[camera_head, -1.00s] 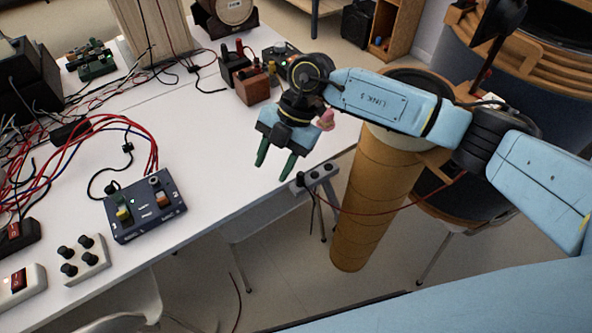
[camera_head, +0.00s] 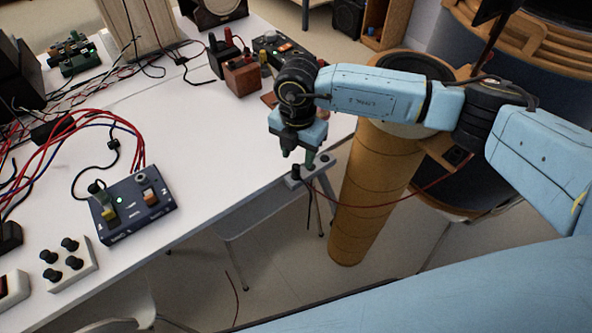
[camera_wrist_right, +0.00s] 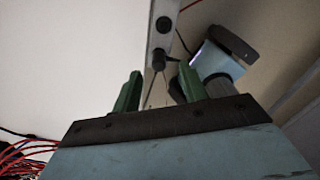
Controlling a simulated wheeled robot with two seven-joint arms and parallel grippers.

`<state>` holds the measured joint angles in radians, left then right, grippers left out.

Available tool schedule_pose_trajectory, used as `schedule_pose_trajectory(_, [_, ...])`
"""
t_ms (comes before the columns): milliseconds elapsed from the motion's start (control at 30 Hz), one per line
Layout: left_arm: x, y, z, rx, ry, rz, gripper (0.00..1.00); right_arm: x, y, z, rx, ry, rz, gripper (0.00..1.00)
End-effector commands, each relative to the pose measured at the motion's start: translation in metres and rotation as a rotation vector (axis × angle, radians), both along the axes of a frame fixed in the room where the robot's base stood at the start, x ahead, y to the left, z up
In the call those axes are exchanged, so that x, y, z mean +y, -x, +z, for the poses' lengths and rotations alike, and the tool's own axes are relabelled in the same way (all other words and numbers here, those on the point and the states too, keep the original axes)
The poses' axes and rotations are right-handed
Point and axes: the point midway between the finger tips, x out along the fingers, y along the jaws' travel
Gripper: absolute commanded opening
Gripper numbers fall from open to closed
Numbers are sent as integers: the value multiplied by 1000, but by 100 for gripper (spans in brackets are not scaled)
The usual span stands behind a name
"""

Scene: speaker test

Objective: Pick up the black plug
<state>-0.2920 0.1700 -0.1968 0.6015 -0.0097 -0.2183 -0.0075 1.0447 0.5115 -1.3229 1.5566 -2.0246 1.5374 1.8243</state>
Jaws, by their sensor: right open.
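The black plug (camera_head: 296,173) is at the left end of a grey socket strip (camera_head: 314,168) along the table's edge. In the right wrist view the plug (camera_wrist_right: 158,59) shows beyond and between my green fingertips, with thin leads hanging from it. My right gripper (camera_head: 298,156) is open and points down just above the strip. In the wrist view the right gripper (camera_wrist_right: 160,75) has clear gaps on both sides of the plug, and nothing is held. My left gripper is out of view.
A dark control box (camera_head: 132,206) and a white knob box (camera_head: 68,264) stand on the white table (camera_head: 190,130). Red-brown blocks and a dark device are behind my gripper. A red cable (camera_head: 390,204) hangs near a tan column (camera_head: 370,190).

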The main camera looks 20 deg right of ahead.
Motion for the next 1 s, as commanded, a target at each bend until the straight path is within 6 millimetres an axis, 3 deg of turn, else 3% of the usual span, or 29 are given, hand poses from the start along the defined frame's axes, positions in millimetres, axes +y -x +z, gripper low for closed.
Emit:
schedule_pose_trajectory(167, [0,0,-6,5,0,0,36,5,2,-27,3,1,1,43])
schedule_pose_trajectory(300, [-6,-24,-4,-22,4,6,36,5,1,-45,2,1,0,43])
schedule_pose_trajectory(567, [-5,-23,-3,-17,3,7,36,5,1,-47,1,1,1,42])
schedule_pose_trajectory(867, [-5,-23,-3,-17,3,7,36,5,1,-47,1,0,0,2])
schedule_pose_trajectory(1000, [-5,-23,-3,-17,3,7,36,5,1,-47,1,0,0,0])
